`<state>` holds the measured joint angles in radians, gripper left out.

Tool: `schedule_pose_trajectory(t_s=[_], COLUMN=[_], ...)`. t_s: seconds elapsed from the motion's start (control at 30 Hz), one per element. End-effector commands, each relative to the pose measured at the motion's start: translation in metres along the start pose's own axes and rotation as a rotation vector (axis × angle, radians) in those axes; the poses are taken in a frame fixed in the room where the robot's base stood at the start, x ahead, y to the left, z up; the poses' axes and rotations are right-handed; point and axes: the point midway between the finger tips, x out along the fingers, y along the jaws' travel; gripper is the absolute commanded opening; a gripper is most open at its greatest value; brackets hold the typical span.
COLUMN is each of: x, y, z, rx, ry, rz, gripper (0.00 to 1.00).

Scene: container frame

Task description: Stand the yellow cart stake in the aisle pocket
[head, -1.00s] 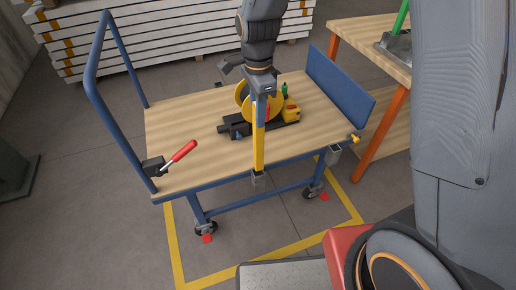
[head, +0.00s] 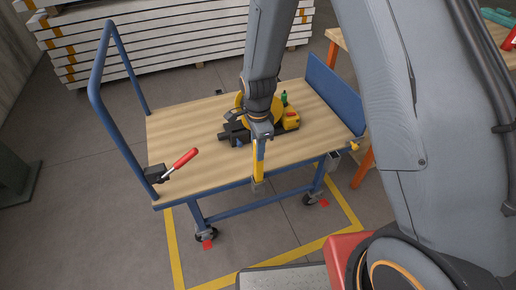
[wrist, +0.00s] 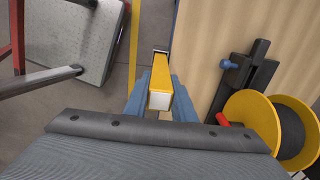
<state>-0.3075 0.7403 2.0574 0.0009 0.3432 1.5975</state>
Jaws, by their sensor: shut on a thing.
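The yellow cart stake (head: 258,168) is upright at the near long edge of the cart. My gripper (head: 262,134) is shut on its upper part. The grey aisle pocket (head: 257,187) is on the cart's near side rail, and the stake's lower end is at its mouth. I cannot tell how deep the end sits. In the wrist view the stake (wrist: 160,76) runs away from me between the blue fingers of my gripper (wrist: 160,100), its pale end facing me. The pocket's rim (wrist: 161,50) shows around its far end.
The cart's wooden deck (head: 200,145) carries a yellow reel (wrist: 250,112) and a black tool. A red-handled lever (head: 180,162) is at the left. A blue end panel (head: 335,92) rises at the right. A workbench (head: 345,50) and stacked white planks (head: 180,40) stand behind.

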Motion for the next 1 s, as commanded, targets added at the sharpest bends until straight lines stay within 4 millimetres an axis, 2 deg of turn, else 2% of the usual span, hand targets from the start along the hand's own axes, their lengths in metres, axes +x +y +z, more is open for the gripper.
schedule_pose_trajectory(t_s=[0.23, 0.27, 0.37, 0.77, 0.87, 1.0], x=[0.003, 0.003, 0.003, -0.004, -0.015, -0.038], y=[0.000, 0.000, 0.000, 0.000, -0.001, -0.002], z=[0.000, 0.000, 0.000, 0.000, 0.000, 0.000], rx=[0.000, 0.000, 0.000, 0.000, 0.000, 0.000], ry=[0.000, 0.000, 0.000, 0.000, 0.000, 0.000], rz=[0.001, 0.001, 0.001, -0.001, -0.002, -0.005], gripper=[0.00, 0.27, 0.42, 0.42, 0.42, 0.42])
